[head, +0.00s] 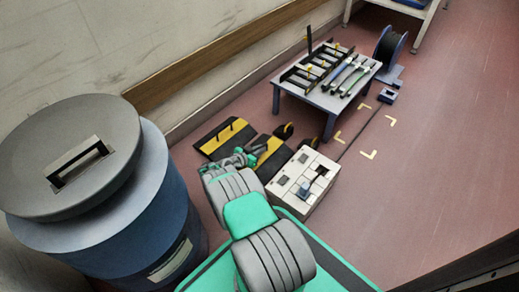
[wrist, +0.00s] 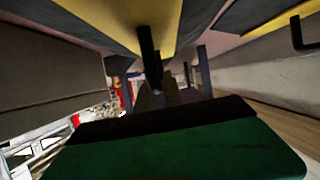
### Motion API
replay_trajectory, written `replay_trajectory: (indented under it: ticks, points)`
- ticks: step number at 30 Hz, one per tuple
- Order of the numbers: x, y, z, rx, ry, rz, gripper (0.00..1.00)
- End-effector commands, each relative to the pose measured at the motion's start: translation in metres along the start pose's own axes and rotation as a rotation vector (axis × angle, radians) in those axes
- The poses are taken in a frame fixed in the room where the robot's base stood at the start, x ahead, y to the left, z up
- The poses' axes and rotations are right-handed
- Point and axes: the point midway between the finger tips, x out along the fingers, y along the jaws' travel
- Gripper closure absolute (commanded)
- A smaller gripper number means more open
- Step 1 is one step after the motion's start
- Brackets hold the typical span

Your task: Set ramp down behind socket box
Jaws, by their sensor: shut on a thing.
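The socket box (head: 302,181), pale with dark sockets on top, stands on the floor just right of my gripper in the head view. My gripper (head: 248,158) is shut on the ramp (head: 272,155), a dark plate with a yellow stripe, beside the box's far left side. My arm hides part of the ramp. In the wrist view the ramp's yellow stripe (wrist: 122,22) and black handle (wrist: 150,58) show above my gripper (wrist: 158,98). I cannot tell whether the ramp touches the floor.
A second ramp (head: 221,138) with a yellow stripe and handle lies to the left. A large lidded drum (head: 85,225) stands at left. A low table (head: 343,95) with tools and a cable reel (head: 389,48) are behind. Floor at right is clear.

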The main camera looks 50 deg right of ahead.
Motion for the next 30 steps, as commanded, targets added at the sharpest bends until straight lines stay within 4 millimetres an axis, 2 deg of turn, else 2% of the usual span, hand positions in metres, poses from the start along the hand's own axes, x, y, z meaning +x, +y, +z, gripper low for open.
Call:
replay_trajectory:
  ticks: [13, 30]
  points:
    - [0.0011, -0.0023, -0.0015, 0.005, 0.006, -0.002, 1.00]
    - [0.0048, -0.0029, 0.0073, 0.004, 0.006, -0.002, 1.00]
